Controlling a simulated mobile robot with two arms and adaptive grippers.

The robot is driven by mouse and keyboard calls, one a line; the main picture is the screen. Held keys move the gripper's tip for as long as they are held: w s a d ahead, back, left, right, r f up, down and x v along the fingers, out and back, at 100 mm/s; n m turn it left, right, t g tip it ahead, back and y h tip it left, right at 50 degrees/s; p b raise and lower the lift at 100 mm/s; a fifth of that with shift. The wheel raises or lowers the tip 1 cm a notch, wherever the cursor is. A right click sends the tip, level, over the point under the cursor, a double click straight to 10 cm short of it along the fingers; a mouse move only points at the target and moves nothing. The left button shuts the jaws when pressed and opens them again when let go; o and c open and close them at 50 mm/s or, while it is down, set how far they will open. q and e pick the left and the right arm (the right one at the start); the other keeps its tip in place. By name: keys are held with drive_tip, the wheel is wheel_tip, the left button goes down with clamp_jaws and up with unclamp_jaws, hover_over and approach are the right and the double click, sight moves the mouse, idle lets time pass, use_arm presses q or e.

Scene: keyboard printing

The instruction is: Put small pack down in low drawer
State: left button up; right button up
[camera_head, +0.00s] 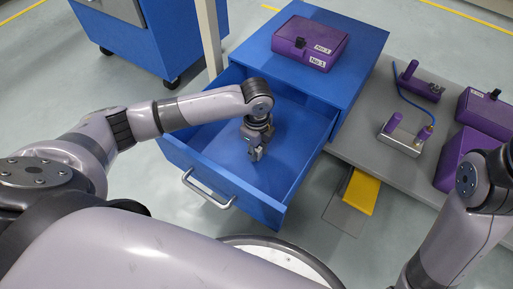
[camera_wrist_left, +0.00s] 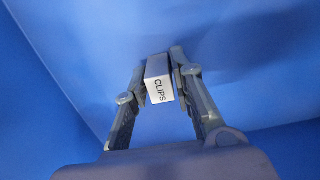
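My left gripper (camera_head: 256,152) reaches down into an open blue drawer (camera_head: 212,172). In the left wrist view the left gripper (camera_wrist_left: 160,82) has its fingers on either side of a small white pack (camera_wrist_left: 160,90) labelled "CLIPS" and is shut on it. Only blue surface shows around the pack in that view. I cannot tell whether the pack touches the drawer floor. In the head view the pack is too small to make out. My right arm is at the right edge of the head view, its gripper out of frame.
A purple box (camera_head: 310,42) labelled "No 1" sits on the blue cabinet (camera_head: 358,38). A grey table (camera_head: 362,135) to the right holds purple-handled tools (camera_head: 400,135), a blue cable and purple boxes (camera_head: 487,112). The drawer's metal handle (camera_head: 205,192) faces me. The drawer floor looks otherwise clear.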

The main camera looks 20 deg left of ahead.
use_arm(q)
drive_tip(key=o, duration=0.3)
drive_tip(key=shift+r, duration=0.1)
